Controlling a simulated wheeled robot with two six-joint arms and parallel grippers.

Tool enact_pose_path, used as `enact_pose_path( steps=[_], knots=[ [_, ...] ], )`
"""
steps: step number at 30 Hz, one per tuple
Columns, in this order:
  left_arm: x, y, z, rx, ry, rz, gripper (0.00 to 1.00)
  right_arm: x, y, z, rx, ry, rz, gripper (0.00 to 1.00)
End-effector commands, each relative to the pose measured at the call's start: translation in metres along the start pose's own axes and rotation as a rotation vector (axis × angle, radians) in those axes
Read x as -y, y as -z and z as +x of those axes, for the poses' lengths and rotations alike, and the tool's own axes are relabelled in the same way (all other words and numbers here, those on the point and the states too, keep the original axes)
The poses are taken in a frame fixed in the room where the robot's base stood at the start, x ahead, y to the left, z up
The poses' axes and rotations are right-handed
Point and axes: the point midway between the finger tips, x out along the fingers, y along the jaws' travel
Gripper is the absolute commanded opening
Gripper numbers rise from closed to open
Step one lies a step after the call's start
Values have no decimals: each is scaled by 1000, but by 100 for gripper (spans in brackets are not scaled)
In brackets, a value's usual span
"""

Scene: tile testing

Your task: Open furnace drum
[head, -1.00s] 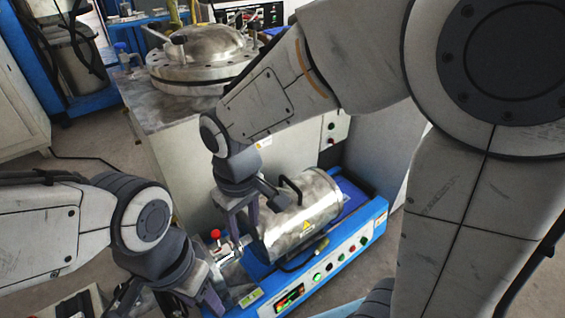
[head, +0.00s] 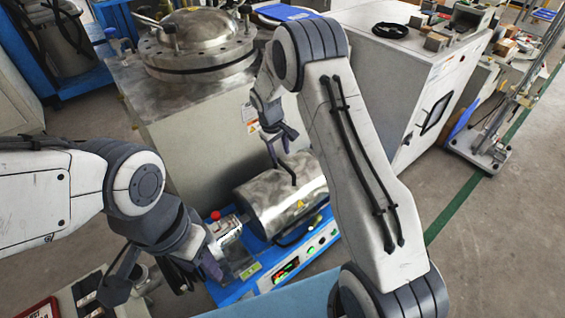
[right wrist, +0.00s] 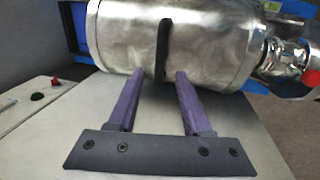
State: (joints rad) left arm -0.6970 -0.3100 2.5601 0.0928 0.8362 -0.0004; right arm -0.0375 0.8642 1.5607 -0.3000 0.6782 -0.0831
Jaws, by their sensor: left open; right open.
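The furnace drum (head: 268,203) is a silver metal cylinder lying on a blue base with a control panel; it also fills the top of the right wrist view (right wrist: 215,35). Its black bar handle (head: 289,170) stands up from the drum and shows as a dark vertical bar in the right wrist view (right wrist: 164,52). My right gripper (head: 281,150) is open. In the right wrist view its purple fingers (right wrist: 158,75) are apart, with the handle's lower end between their tips in the picture. Contact cannot be told. My left gripper (head: 197,275) is open near the drum's left end, apart from the handle.
A metal valve fitting with a red knob (head: 215,215) is at the drum's left end. A grey cabinet with a domed metal lid (head: 208,38) stands behind the drum. Another pale cabinet (head: 395,75) stands to the right.

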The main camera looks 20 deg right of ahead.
Motion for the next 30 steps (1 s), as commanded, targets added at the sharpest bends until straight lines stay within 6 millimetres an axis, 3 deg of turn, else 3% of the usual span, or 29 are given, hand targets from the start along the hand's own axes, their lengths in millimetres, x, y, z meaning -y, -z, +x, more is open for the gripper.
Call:
enact_pose_path(
  steps=[3,9,20,24,30],
  knots=[
    [1,0,9,0,0,0,50,0,0,24,1,0,0,50],
    [1,-1,14,0,0,0,50,0,0,44,0,0,0,50],
    [1,-1,14,0,0,0,50,0,0,48,-1,0,0,50],
    [1,-1,14,0,0,0,50,0,0,48,-1,0,0,0],
    [1,-1,14,0,0,0,50,0,0,48,-1,0,0,0]
  ],
)
